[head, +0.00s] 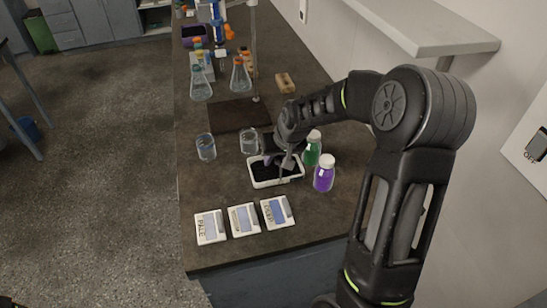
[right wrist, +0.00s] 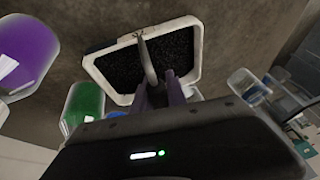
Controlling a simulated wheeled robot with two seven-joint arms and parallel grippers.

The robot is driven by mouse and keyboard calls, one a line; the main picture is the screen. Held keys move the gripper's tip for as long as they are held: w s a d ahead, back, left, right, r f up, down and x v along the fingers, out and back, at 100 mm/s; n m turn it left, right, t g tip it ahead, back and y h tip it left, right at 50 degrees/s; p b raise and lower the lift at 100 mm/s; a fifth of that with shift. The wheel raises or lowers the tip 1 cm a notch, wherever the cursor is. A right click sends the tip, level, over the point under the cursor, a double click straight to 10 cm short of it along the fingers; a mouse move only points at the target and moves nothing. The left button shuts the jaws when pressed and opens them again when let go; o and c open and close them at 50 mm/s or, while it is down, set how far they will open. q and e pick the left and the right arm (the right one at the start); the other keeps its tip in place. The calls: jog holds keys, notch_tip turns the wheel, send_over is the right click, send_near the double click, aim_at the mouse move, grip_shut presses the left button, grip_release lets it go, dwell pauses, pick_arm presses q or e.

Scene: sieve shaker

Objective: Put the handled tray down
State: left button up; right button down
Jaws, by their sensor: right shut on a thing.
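The handled tray (head: 256,182) is white-rimmed with dark grains inside and sits at the middle of the dark bench, on or just above the surface; I cannot tell which. It also shows in the right wrist view (right wrist: 97,68), with its grey arched handle (right wrist: 149,62) rising between my fingers. My right gripper (head: 280,160) is over the tray, and in the right wrist view my right gripper (right wrist: 160,90) is shut on the handle. My left gripper is not in view.
A purple bottle (head: 324,178) and a green bottle (head: 312,153) stand close right of the tray. Beakers (head: 206,150) (head: 249,143) stand behind and left. Three labelled white trays (head: 244,220) lie in front. Flasks (head: 241,79) and a stand are farther back.

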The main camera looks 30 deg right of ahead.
jog(key=shift+f, duration=0.1)
jog(key=c, duration=1.3)
grip_release()
jog(key=shift+c, duration=0.2)
jog(key=b+v, duration=0.1)
jog(key=v, duration=1.1)
